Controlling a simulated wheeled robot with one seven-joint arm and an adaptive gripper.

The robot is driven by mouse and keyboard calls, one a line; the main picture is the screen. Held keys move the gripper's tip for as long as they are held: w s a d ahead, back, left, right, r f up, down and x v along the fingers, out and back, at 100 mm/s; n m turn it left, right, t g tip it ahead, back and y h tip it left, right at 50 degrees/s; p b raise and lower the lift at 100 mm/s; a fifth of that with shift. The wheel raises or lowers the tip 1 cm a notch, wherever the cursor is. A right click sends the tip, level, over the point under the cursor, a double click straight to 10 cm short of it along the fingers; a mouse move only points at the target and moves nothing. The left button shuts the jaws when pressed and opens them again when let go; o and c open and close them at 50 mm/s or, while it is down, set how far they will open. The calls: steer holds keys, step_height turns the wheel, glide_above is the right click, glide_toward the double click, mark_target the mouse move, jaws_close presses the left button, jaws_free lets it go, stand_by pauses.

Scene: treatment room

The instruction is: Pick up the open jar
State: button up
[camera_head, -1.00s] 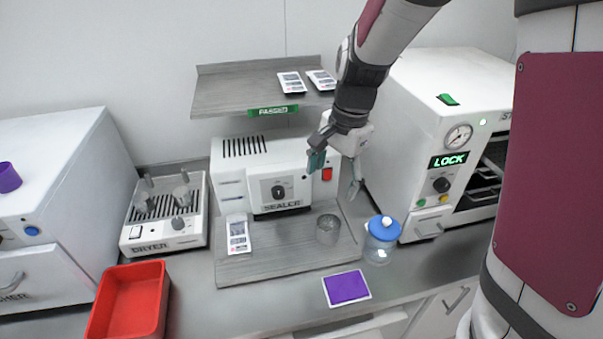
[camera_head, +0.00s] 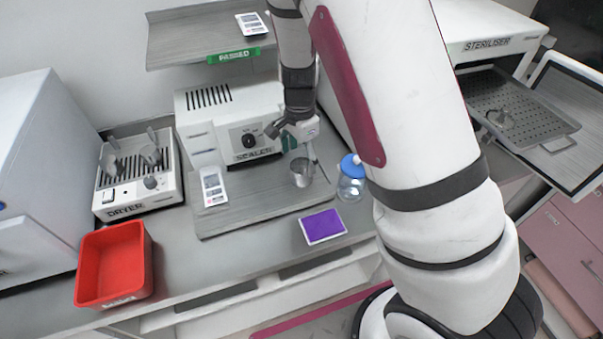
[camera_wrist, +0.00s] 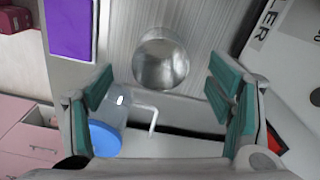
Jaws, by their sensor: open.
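The open jar (camera_head: 302,172) is a small, clear grey vessel without a lid, standing on the right part of the grey board before the sealer. In the wrist view the open jar (camera_wrist: 160,58) shows from above, beyond and between the fingertips. My gripper (camera_head: 304,148) is just above and behind the jar in the head view, partly hidden by its own wrist. In the wrist view my gripper (camera_wrist: 158,92) has its teal-padded fingers wide apart with nothing between them. A second jar with a blue lid (camera_head: 350,168) stands to the right, close to my arm; its lid (camera_wrist: 104,138) shows beside the left finger.
The sealer (camera_head: 222,122) stands behind the board (camera_head: 250,212). A purple pad (camera_head: 323,226) lies in front. A white meter (camera_head: 213,187) lies on the board's left. A red bin (camera_head: 113,264) and the dryer (camera_head: 138,178) are at left. A shelf (camera_head: 195,38) hangs above.

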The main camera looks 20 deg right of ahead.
mark_target(301, 169)
steer(key=shift+d+f+p, duration=0.15)
steer(key=shift+f+p, duration=0.4)
steer(key=shift+f, duration=2.15)
steer(key=c, duration=1.4)
